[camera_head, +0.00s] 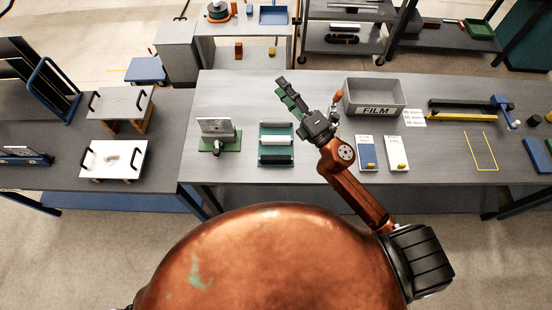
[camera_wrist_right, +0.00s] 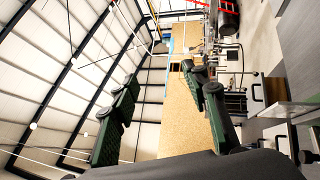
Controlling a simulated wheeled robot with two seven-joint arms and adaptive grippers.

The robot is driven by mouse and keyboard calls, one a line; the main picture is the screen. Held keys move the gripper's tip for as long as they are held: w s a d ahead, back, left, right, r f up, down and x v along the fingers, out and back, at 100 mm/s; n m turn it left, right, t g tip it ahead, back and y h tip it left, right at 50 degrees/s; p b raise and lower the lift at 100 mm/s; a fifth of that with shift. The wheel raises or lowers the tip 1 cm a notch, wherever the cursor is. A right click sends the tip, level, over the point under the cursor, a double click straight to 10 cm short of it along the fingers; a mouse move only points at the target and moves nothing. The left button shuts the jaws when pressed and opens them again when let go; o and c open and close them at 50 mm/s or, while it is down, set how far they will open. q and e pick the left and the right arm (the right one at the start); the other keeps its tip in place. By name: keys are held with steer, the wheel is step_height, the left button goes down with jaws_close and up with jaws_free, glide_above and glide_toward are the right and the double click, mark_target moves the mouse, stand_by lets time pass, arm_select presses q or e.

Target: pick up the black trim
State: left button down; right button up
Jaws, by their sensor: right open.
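A black trim (camera_head: 276,159) looks to be the dark bar along the near edge of a small green holder (camera_head: 264,149) on the grey workbench. White bars lie across the same holder behind it. My right gripper (camera_head: 285,95) is raised over the bench, beyond and a little right of the holder, pointing up and left in the head view. It is apart from the trim. In the right wrist view its two green-padded fingers (camera_wrist_right: 160,105) stand wide apart with nothing between them. That view shows the wall and ceiling, not the trim. My left gripper is not in view.
A grey FILM bin (camera_head: 375,92) stands right of my right gripper. A green stand with a grey plate (camera_head: 217,128) is left of the holder. Two cards (camera_head: 367,152) with yellow pieces lie right of my forearm. The bench's back left is bare.

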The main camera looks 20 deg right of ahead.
steer(key=s+a+f+n+g+y, duration=0.1)
steer(key=s+a+n+g+y, duration=0.1)
steer(key=a+n+g+y, duration=0.35)
steer(key=s+a+f+n+g+y, duration=0.1)
steer(key=s+a+n+g+y, duration=0.1)
steer(key=a+n, duration=0.55)
steer(key=n+g+h, duration=1)
steer(key=n+h, duration=0.1)
steer(key=n, duration=0.2)
glide_toward(277, 158)
steer(key=shift+x, duration=1.15)
steer(key=shift+w+a+f+h+p, duration=0.1)
steer(key=shift+f+h+p, duration=0.1)
steer(key=shift+f, duration=0.35)
steer(key=shift+w+a+f+h+p, duration=0.1)
steer(key=shift+a+f+h+p, duration=0.05)
steer(key=shift+f, duration=0.4)
steer(key=x, duration=0.2)
steer(key=p+x, duration=0.1)
steer(key=x, duration=0.1)
steer(key=shift+a, duration=0.4)
steer(key=shift+w+a+f, duration=0.1)
steer(key=shift+a+f, duration=0.05)
steer(key=shift+f, duration=0.35)
steer(key=shift+c, duration=0.7)
